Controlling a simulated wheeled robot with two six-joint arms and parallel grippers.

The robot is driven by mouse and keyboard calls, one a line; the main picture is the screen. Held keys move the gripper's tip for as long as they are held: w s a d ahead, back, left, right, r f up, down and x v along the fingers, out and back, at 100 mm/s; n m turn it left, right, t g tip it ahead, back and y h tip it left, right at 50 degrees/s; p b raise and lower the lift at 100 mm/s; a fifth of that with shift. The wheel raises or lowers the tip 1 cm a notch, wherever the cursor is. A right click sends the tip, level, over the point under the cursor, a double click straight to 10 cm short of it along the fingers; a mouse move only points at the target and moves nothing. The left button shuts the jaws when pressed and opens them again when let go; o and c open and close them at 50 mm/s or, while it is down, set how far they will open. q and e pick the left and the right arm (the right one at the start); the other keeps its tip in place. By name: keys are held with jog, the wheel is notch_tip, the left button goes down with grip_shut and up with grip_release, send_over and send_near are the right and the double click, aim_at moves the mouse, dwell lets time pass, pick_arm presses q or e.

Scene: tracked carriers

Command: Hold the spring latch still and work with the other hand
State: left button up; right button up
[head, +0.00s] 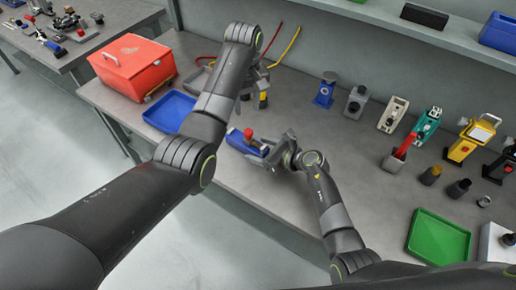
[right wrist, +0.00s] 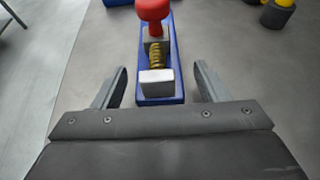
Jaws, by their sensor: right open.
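The spring latch (head: 241,141) lies on the bench: a blue base with a red knob. The right wrist view shows its blue base (right wrist: 173,92), red knob (right wrist: 153,10), brass-coloured spring (right wrist: 157,55) and pale end block (right wrist: 156,82). My right gripper (head: 272,150) is at the near end of the latch. In the right wrist view its fingers (right wrist: 160,68) are open, one on each side of the base, with gaps showing. My left gripper (head: 257,82) is over the bench beyond the latch, partly hidden by its own arm; its jaws are unclear.
A blue tray (head: 171,112) and a red box (head: 133,67) stand left of my left arm. Several tools and fixtures line the back, including a blue stand (head: 325,92) and a yellow device (head: 467,142). A green tray (head: 439,237) lies right. Bench between is clear.

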jog(key=shift+w+a+f, duration=0.25)
jog(key=shift+w+a, duration=0.15)
jog(key=shift+a, duration=0.1)
